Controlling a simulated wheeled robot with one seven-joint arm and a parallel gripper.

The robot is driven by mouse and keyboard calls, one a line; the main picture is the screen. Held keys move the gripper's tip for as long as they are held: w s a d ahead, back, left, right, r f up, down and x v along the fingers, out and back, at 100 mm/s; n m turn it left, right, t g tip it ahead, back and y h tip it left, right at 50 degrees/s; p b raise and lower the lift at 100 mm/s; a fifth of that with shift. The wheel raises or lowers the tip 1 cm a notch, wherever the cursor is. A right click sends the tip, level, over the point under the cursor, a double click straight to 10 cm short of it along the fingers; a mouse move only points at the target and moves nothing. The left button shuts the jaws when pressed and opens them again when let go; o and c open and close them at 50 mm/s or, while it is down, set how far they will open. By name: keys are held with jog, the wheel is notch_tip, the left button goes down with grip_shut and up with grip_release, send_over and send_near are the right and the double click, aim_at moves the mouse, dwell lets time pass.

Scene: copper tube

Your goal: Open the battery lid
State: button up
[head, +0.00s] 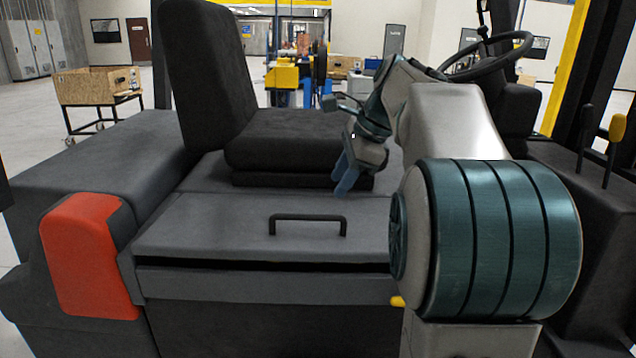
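The battery lid (210,232) is a dark grey panel below the seat of a forklift-like vehicle. A black bar handle (308,217) stands on its top. The lid lies flat, with a dark gap under its front edge. My gripper (343,180) has blue fingers and is above and behind the handle, a little to its right, in front of the seat cushion. It appears apart from the handle. The fingers overlap in this view, so their opening is unclear. My arm hides the right end of the lid.
The black seat (290,140) stands directly behind the lid. A steering wheel (487,57) and levers (612,145) are at the right. A red-orange cover (88,255) is at the left. The space above the lid's left half is clear.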

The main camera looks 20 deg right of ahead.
jog(key=shift+s+a+f+n+h, duration=0.15)
jog(key=shift+s+a+n, duration=0.1)
jog(key=shift+s+n, duration=0.3)
jog(key=shift+s+a+f+n+h, duration=0.15)
jog(key=shift+s+a+n, duration=0.1)
jog(key=shift+s+n, duration=0.3)
